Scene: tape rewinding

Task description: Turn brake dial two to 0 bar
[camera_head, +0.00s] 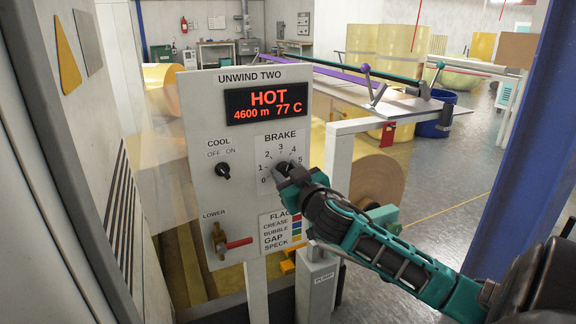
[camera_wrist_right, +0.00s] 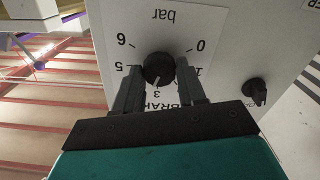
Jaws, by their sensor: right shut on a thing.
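The panel (camera_head: 255,98) labelled UNWIND TWO carries a black brake dial (camera_head: 283,167) on a white scale from 0 to 6 bar. In the right wrist view the scale is upside down, and the dial (camera_wrist_right: 158,67) has a light mark that points near 3. My right gripper (camera_head: 287,174) reaches the dial from the lower right. Its two fingers (camera_wrist_right: 160,80) are on either side of the dial and shut on it. In the head view the gripper hides part of the dial and scale. My left gripper is not in view.
The display (camera_head: 266,103) reads HOT, 4600 m, 77 C. The COOL switch (camera_head: 222,170) is left of the dial; a red-handled LOWER valve (camera_head: 236,243) is below it.

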